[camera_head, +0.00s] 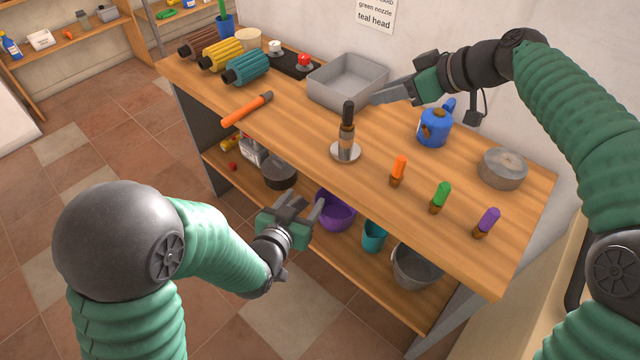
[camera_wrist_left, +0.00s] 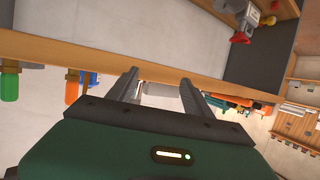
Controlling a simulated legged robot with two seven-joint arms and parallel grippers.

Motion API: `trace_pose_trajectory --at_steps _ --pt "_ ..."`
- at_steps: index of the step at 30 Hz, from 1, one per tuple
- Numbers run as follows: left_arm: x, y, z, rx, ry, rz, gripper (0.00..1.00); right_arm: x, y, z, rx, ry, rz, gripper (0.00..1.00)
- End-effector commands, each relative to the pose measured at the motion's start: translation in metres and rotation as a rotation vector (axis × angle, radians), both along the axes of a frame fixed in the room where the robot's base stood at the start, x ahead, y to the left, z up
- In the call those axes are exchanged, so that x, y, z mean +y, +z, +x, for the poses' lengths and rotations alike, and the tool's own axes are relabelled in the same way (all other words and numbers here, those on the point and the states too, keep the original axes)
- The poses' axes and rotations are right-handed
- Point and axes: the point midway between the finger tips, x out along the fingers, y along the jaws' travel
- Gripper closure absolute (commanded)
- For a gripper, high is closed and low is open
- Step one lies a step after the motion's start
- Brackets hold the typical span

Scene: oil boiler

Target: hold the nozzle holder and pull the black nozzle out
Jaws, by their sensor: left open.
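The nozzle holder (camera_head: 345,152) has a round silver base and stands upright on the workbench. The black nozzle (camera_head: 348,112) rises from it, with a brass-coloured part below its black top. My left gripper (camera_head: 305,206) is open and empty, in front of the bench edge and left of and below the holder. Its two fingers (camera_wrist_left: 158,88) show apart in the left wrist view, pointing toward the bench edge. My right gripper (camera_head: 376,98) is beside the grey tray, behind and right of the nozzle, apart from it. Its finger spacing is unclear.
The grey tray (camera_head: 347,82) stands at the back. An orange-handled tool (camera_head: 246,109) lies left of the holder.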

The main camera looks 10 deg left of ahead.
Motion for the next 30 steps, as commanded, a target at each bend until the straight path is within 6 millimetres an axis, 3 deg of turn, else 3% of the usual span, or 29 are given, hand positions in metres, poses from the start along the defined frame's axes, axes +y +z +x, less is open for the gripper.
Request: trace_pose_trajectory --at_steps 6,13,30 --pt "-0.032 0.040 0.005 -0.271 -0.060 -0.084 0.41 0.000 0.000 0.000 0.000 0.000 0.000 0.64" --pt "-0.041 0.052 0.016 -0.337 -0.069 -0.107 0.41 0.000 0.000 0.000 0.000 0.000 0.000 0.64" --pt "-0.081 0.051 0.138 -0.334 -0.068 -0.105 0.41 0.000 0.000 0.000 -0.001 -0.001 0.000 0.64"
